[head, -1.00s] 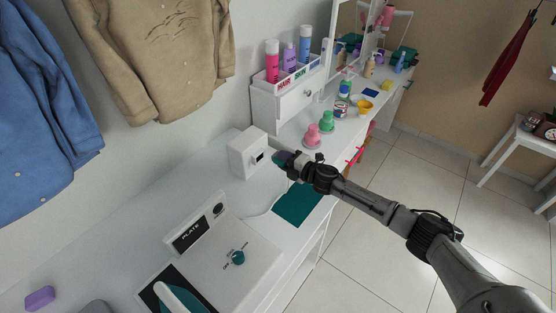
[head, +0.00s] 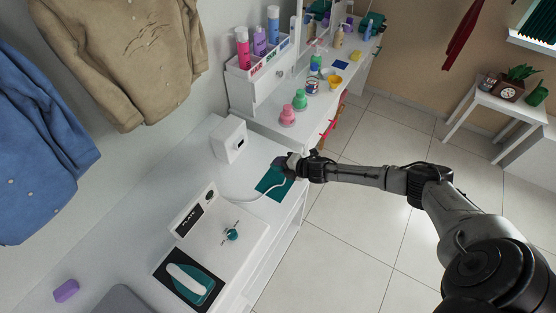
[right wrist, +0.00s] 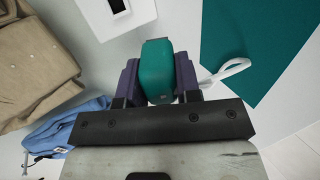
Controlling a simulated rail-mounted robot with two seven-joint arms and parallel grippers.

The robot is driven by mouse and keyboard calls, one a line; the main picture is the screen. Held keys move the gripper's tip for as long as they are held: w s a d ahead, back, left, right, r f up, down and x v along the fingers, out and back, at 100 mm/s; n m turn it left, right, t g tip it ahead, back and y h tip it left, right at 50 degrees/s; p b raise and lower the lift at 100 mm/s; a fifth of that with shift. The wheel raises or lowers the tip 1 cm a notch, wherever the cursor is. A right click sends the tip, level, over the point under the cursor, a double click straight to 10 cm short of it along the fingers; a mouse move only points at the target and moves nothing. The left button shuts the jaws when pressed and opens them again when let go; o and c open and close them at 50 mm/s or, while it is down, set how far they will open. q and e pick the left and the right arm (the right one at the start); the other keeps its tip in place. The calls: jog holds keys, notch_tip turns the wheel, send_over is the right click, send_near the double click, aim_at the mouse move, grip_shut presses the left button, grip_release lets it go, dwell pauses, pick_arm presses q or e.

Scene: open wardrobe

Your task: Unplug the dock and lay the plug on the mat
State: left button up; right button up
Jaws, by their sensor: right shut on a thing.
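The white dock (head: 229,139) stands on the white counter by the wall, its dark socket uncovered. It shows at the top of the right wrist view (right wrist: 112,12). My right gripper (head: 282,164) is shut on the teal plug (right wrist: 156,70), between its purple fingers, clear of the dock. In the head view the gripper largely hides the plug. The teal mat (head: 271,183) lies flat on the counter under and beside the gripper; it is at upper right in the wrist view (right wrist: 245,45). A white cord (head: 250,199) curves over the counter. My left gripper is out of view.
A white unit marked PLATE (head: 215,225) and an iron (head: 188,283) on a dark pad stand nearer on the counter. Pink (head: 287,116) and green (head: 300,99) items stand beyond the mat. The counter's front edge runs close to the mat.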

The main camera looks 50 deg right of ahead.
aim_at(282, 180)
jog(key=shift+s+a+f, duration=0.1)
jog(key=shift+g, duration=0.3)
jog(key=shift+f, duration=0.15)
notch_tip(282, 180, down, 4)
jog(key=b, duration=0.4)
jog(key=shift+r, duration=0.25)
jog(key=shift+f+b, duration=1.3)
jog(key=shift+b, duration=0.05)
jog(key=o, duration=1)
jog(key=shift+o, duration=0.4)
jog(key=shift+c, duration=0.2)
